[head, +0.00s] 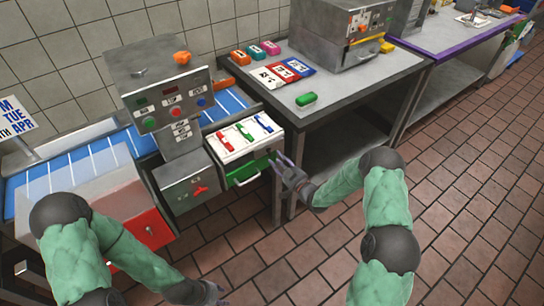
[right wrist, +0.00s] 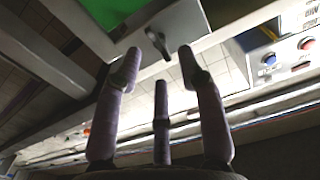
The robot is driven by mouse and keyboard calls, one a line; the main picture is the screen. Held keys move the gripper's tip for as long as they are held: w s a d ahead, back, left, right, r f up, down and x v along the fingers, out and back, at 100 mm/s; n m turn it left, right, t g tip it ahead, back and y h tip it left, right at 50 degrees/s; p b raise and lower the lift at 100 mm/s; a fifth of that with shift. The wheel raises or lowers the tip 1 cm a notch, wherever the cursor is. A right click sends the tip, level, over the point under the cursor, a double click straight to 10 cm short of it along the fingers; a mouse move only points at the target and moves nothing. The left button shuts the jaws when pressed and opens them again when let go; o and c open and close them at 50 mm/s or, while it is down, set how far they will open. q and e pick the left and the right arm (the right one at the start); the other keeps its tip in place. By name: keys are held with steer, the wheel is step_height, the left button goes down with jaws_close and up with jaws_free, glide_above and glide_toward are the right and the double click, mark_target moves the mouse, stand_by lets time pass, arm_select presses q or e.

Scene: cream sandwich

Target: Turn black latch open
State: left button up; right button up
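The black latch (right wrist: 157,42) shows in the right wrist view as a small dark grey lever on the pale panel edge beside a green face. My right gripper (right wrist: 160,62) is open, its purple-grey fingers spread with the latch between and just beyond their tips. I cannot tell whether they touch it. In the head view my right gripper (head: 279,164) is at the right front of the unit with the green drawer (head: 246,172), and the latch is too small to make out clearly there. My left gripper (head: 208,292) is low at the bottom edge, its fingers hard to see.
Red, green and blue handled items lie in the white tray (head: 219,149) above the green drawer. A button machine (head: 165,95) stands behind it, with a blue conveyor (head: 88,168) at left. A grey table (head: 338,92) is at right. The tiled floor (head: 455,200) is clear.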

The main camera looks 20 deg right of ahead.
mark_target(269, 152)
steer(key=x, duration=0.4)
steer(key=shift+w+a+b, duration=0.1)
steer(key=shift+w+b, duration=0.1)
steer(key=shift+b, duration=0.2)
jaws_close()
